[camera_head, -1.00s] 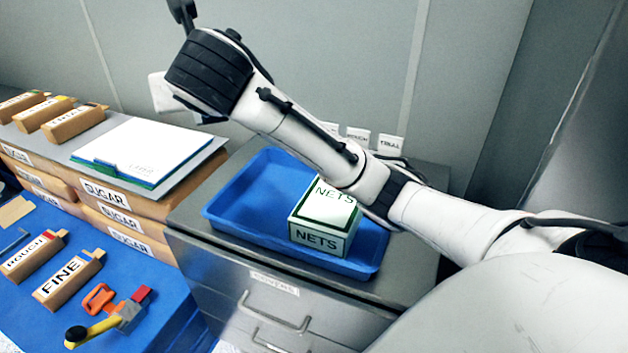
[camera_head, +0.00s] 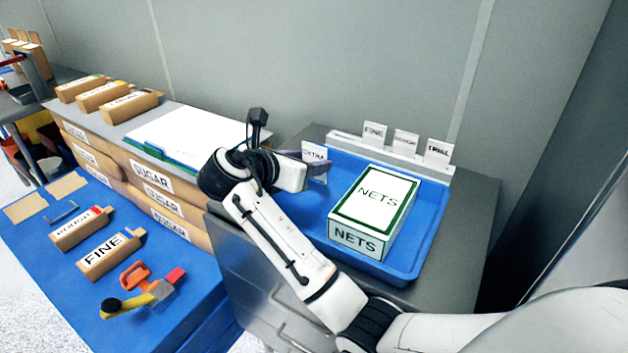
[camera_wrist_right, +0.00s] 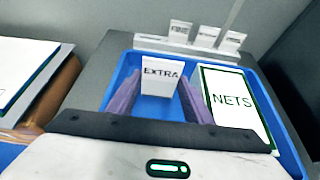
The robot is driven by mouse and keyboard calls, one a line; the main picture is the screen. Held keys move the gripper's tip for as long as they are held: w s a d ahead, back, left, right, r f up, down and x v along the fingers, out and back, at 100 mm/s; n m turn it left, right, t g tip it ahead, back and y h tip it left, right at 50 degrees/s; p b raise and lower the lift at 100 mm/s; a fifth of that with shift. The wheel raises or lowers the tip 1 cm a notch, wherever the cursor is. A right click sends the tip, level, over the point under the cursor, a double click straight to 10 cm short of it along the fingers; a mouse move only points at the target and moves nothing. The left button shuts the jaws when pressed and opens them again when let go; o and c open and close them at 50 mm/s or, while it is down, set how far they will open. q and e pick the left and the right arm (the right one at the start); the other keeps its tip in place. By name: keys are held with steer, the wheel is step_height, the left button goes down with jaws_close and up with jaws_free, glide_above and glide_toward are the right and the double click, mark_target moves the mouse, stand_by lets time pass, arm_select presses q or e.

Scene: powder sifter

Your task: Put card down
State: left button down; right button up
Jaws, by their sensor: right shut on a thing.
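A small white card reading EXTRA (camera_head: 314,153) is held upright in my right gripper (camera_head: 316,167). In the right wrist view the card (camera_wrist_right: 161,76) stands between the two purple fingers (camera_wrist_right: 158,92), over the left part of the blue tray (camera_wrist_right: 110,85). I cannot tell whether its lower edge touches the tray (camera_head: 437,220). A white and green NETS box (camera_head: 376,198) sits in the tray, right of the gripper. My left gripper is out of view.
A white holder (camera_head: 350,143) with cards reading FINE, ROUGH and TRIAL (camera_head: 438,150) stands behind the tray. A white board (camera_head: 190,135) lies on SUGAR packs at the left. The tray floor left of the NETS box looks clear.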

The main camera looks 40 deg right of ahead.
step_height(320, 180, down, 4)
steer(key=shift+f, duration=0.15)
stand_by(0.3)
steer(key=shift+f, duration=0.1)
steer(key=o, duration=1)
steer(key=v, duration=1.2)
